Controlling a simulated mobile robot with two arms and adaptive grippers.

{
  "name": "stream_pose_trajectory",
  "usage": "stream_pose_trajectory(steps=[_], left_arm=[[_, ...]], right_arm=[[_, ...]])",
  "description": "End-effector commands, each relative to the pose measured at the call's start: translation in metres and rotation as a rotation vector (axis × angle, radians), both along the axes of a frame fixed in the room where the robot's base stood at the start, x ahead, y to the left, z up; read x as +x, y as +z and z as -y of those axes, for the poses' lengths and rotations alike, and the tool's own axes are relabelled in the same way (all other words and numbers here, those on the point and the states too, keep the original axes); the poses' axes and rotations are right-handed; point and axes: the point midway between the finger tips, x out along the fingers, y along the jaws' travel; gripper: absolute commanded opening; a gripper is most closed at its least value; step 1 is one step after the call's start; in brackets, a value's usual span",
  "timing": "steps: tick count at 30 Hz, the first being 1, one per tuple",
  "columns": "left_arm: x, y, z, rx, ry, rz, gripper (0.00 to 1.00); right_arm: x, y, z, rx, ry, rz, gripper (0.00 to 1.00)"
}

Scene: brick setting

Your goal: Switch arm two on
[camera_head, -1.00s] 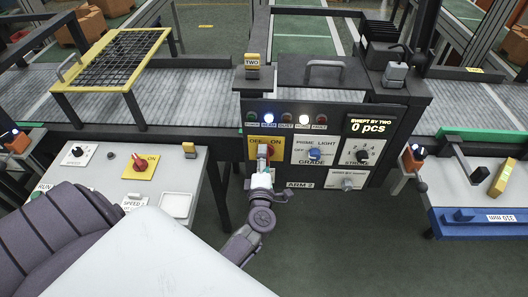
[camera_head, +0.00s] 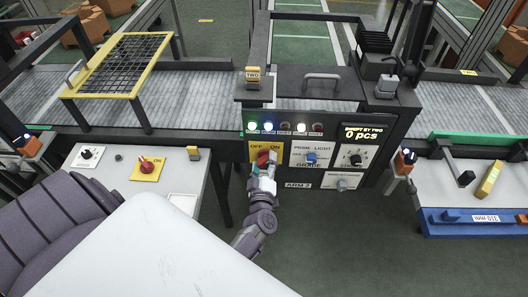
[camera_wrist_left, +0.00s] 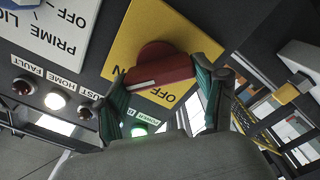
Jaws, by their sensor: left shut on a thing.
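The arm 2 panel (camera_head: 333,133) is at the centre of the head view. Its yellow OFF/ON plate (camera_head: 252,153) carries a red rotary switch (camera_head: 263,158). My left gripper (camera_head: 264,168) is shut on this switch. In the left wrist view, the green-padded fingers (camera_wrist_left: 165,95) sit on either side of the red switch (camera_wrist_left: 160,68), and its white mark is turned toward the ON side. The green power lamp (camera_head: 252,126) is lit; it also glows in the left wrist view (camera_wrist_left: 138,130). My right gripper is not in view.
The display (camera_head: 365,131) reads 0 pcs. A blue knob (camera_head: 311,158) and a black dial (camera_head: 355,159) sit right of the switch. Another bench (camera_head: 165,205) with its own red switch (camera_head: 147,167) stands left. A conveyor (camera_head: 200,90) runs behind.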

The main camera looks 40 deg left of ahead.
Motion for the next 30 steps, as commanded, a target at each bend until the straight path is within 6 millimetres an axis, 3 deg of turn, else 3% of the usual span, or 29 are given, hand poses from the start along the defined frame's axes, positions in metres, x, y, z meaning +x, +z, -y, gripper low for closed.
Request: stream_pose_trajectory(steps=[22, 23, 27, 30], left_arm=[[-0.0008, -0.0019, 0.0007, 0.074, -0.001, -0.049, 0.36], [-0.0008, -0.0019, 0.0007, 0.074, -0.001, -0.049, 0.74], [-0.0005, -0.0013, 0.0006, 0.074, 0.0, -0.048, 0.96], [-0.0003, -0.0008, 0.0004, 0.073, -0.001, -0.047, 0.96]], right_arm=[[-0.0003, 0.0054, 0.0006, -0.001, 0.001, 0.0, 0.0], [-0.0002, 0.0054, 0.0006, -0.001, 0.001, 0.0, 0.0], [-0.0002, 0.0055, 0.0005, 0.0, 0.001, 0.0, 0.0], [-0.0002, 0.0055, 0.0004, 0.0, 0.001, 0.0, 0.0]])
